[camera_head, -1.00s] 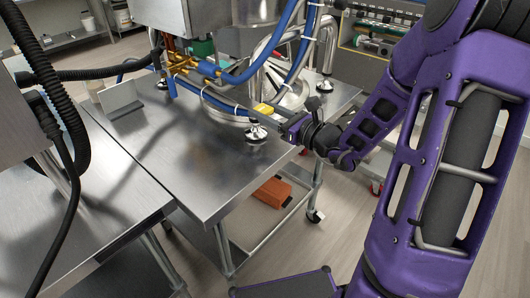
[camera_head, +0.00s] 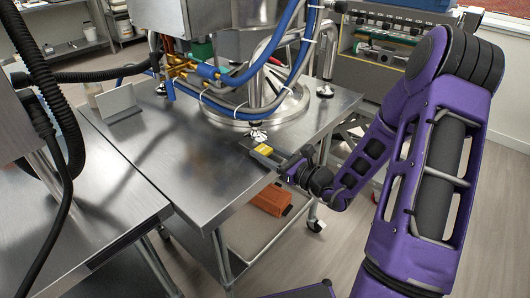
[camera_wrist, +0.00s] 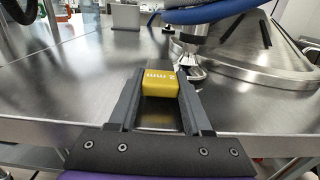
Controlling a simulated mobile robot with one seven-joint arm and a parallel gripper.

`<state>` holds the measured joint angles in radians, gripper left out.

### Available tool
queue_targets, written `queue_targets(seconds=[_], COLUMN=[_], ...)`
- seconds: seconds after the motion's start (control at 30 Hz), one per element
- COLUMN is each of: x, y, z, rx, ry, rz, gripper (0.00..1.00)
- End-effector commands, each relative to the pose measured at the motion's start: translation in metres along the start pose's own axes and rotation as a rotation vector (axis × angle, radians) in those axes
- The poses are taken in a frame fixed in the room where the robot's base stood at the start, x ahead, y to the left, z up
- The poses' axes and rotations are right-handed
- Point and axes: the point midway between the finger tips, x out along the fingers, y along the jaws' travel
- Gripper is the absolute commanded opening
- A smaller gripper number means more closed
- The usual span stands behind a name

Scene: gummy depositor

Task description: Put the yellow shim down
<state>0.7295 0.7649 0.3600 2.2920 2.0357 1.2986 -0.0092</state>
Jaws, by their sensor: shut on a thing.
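The yellow shim (camera_wrist: 160,84), marked "2 mm", is between the fingertips of my gripper (camera_wrist: 158,90) in the wrist view. My gripper is shut on it. In the head view the shim (camera_head: 264,150) shows as a small yellow block at the end of my gripper (camera_head: 266,154), near the right edge of the steel table (camera_head: 190,165). It is low over the tabletop; I cannot tell whether it touches. A metal levelling foot (camera_head: 257,135) stands just behind the shim.
The round steel base (camera_head: 285,112) of the depositor stands at the back of the table, with blue hoses (camera_head: 240,78) above it. An upright plate (camera_head: 118,103) is at the back left. The table's middle and front are clear. An orange box (camera_head: 270,198) is on the lower shelf.

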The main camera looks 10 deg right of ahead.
Motion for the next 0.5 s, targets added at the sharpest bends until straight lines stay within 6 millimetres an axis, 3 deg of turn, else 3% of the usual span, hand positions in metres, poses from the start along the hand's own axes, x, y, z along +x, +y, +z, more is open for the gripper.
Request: queue_targets(seconds=[0.13,0.17,0.3,0.5], x=[0.0001,0.0,0.0,0.0], y=[0.0002,0.0001,0.0002,0.0002], z=[-0.0045,-0.0035,-0.003,-0.003], rx=[0.001,0.001,0.001,0.001], ry=[0.0,0.0,0.0,0.001], rz=[0.0,0.0,0.0,0.0], gripper=[0.0,0.53,0.78,0.79])
